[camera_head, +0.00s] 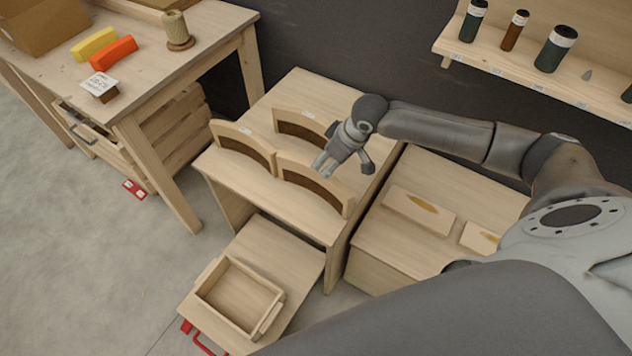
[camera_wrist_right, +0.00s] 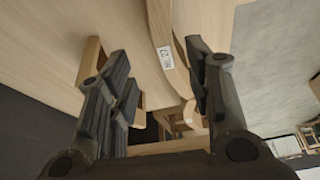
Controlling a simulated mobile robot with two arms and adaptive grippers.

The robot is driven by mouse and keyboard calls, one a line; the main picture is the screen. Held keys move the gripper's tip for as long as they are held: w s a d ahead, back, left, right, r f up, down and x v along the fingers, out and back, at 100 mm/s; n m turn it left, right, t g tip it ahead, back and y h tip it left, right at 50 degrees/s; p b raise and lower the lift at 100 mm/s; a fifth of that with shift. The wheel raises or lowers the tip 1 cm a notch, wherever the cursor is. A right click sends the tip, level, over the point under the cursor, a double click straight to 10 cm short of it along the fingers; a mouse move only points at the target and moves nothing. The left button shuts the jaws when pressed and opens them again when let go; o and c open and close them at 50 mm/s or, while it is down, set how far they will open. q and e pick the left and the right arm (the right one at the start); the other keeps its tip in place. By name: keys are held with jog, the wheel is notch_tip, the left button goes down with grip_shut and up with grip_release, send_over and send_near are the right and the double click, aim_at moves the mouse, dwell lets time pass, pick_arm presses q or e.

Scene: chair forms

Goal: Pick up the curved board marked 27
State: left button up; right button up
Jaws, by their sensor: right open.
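The curved board marked 27 (camera_wrist_right: 165,57) shows in the right wrist view, with its white label on the top edge, between my open fingers. My right gripper (camera_wrist_right: 158,55) is open and empty, with a finger on each side of the board. In the head view my right gripper (camera_head: 324,170) points down over the front curved board (camera_head: 304,183), which stands on edge on the wooden table (camera_head: 285,220). The gripper hides part of this board, and its label cannot be read there. My left gripper is not in view.
Two more curved boards stand close by, one at left (camera_head: 243,143) and one at the back (camera_head: 300,126). A wooden tray (camera_head: 210,285) sits on a lower surface in front. A low wooden box (camera_head: 370,250) stands at right. A shelf with bottles (camera_head: 555,48) is at upper right.

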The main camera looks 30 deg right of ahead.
aim_at(321, 170)
jog(key=shift+x, duration=1.1)
jog(key=shift+a+x, duration=0.15)
jog(key=shift+x, duration=1.2)
jog(key=shift+a+x, duration=0.15)
jog(key=shift+x, duration=1.2)
jog(key=shift+s, duration=0.15)
grip_shut()
